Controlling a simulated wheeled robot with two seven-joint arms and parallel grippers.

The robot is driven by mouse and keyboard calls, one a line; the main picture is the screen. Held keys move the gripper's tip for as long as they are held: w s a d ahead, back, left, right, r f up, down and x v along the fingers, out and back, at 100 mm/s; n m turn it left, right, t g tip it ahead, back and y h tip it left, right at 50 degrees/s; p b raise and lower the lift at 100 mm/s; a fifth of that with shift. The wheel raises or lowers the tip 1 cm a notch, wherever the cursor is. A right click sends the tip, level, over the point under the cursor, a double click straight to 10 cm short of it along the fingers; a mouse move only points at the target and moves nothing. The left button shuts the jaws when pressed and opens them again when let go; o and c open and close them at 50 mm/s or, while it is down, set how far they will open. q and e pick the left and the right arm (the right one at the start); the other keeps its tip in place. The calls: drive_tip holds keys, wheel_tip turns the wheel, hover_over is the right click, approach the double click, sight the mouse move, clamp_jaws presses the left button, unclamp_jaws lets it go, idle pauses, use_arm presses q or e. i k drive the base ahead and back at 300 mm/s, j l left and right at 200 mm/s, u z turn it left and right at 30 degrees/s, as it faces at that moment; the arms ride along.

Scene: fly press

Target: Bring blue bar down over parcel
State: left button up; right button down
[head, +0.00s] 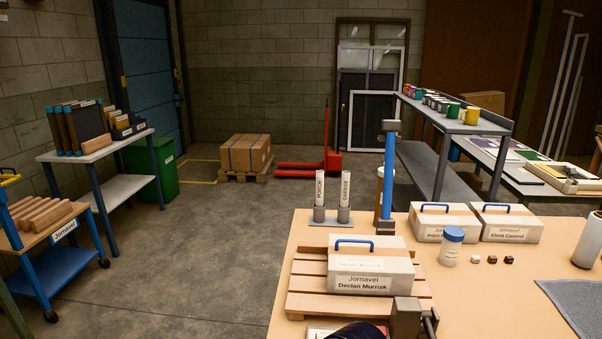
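The blue bar (388,172) stands upright at the back edge of the workbench, with a grey block at its top and a grey foot below. A grey metal block (406,318) stands at the board's near right. Neither of my grippers is recognisable in view.
Two similar parcels (443,224) (507,223) stand on the bench (490,300) at right, near a blue-lidded jar (451,246) and small blocks. Two labelled tubes (319,190) (345,190) stand left of the bar. A dark rounded object (359,331) at the bottom edge is unclear.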

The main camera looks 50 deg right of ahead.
sight(390, 127)
drive_tip(key=i+j+u, duration=0.2)
drive_tip(key=i+u, duration=0.2)
drive_tip(key=i+j+u, duration=0.1)
drive_tip(key=i+u, duration=0.3)
drive_tip(key=i+z, duration=0.65)
drive_tip(key=z, duration=0.15)
drive_tip(key=i+z, duration=0.35)
drive_tip(key=i+l+z, duration=0.25)
drive_tip(key=z, duration=0.2)
drive_tip(key=i+l+z, duration=0.1)
drive_tip(key=i+z, duration=0.85)
drive_tip(key=i+j+z, duration=0.15)
drive_tip(key=i+z, duration=0.15)
drive_tip(key=z, duration=0.15)
